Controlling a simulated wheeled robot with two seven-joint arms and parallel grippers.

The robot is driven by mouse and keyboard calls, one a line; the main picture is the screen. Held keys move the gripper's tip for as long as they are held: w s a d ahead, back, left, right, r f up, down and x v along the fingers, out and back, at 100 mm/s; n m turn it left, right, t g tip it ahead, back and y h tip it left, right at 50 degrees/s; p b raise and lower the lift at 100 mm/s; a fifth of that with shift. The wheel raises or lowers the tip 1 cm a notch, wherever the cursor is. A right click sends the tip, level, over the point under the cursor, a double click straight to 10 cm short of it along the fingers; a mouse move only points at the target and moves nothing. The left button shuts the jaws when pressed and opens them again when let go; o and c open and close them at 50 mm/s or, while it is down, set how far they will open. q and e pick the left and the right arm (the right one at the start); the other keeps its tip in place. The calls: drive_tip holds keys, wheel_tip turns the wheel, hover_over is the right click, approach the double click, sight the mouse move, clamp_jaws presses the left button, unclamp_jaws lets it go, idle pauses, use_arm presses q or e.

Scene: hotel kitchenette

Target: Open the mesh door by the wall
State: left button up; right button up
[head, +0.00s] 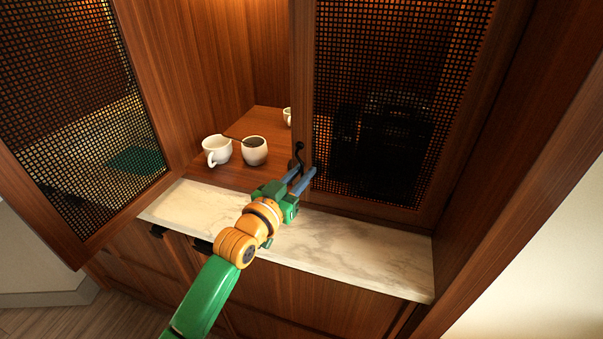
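The right mesh door (303,75), beside the wall on the right, has a wooden frame around a dark square grid and looks closed. A dark curved handle (299,149) sits low on its left edge. My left gripper (305,170), with blue-grey fingers, is right at this handle. Its two fingers show a gap between them, and the handle's lower part is partly hidden by the near finger, so I cannot tell whether they touch. The left mesh door (148,110) stands swung open. My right gripper is not in view.
Inside the open left half, a white cup with a handle (216,150), a rounded cup (254,151) and a partly hidden cup (287,116) stand on a wooden shelf. A marble ledge (350,247) runs below the doors. A pale wall (540,260) is at right.

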use_arm(q)
clamp_jaws()
idle(1.3)
